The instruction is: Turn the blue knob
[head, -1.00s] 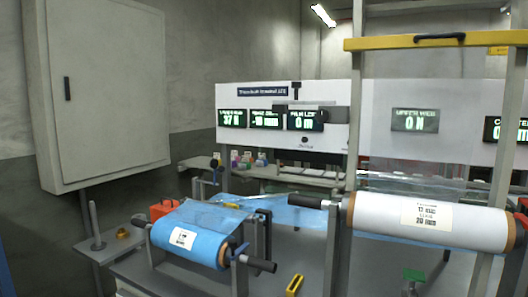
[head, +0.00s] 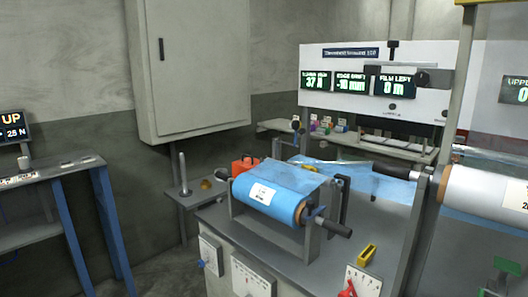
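A small blue knob (head: 201,264) shows low in the head view, on a small white plate (head: 210,252) on the front face of the grey machine. It is small, and I cannot tell which way it is turned. Neither of my grippers is in view, and nothing is seen touching the knob.
A white scale plate (head: 252,281) and a red knob (head: 348,290) are on the same machine front. A blue film roll (head: 270,198) sits above. A blue-legged table (head: 62,225) stands left, with open floor (head: 160,270) between it and the machine.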

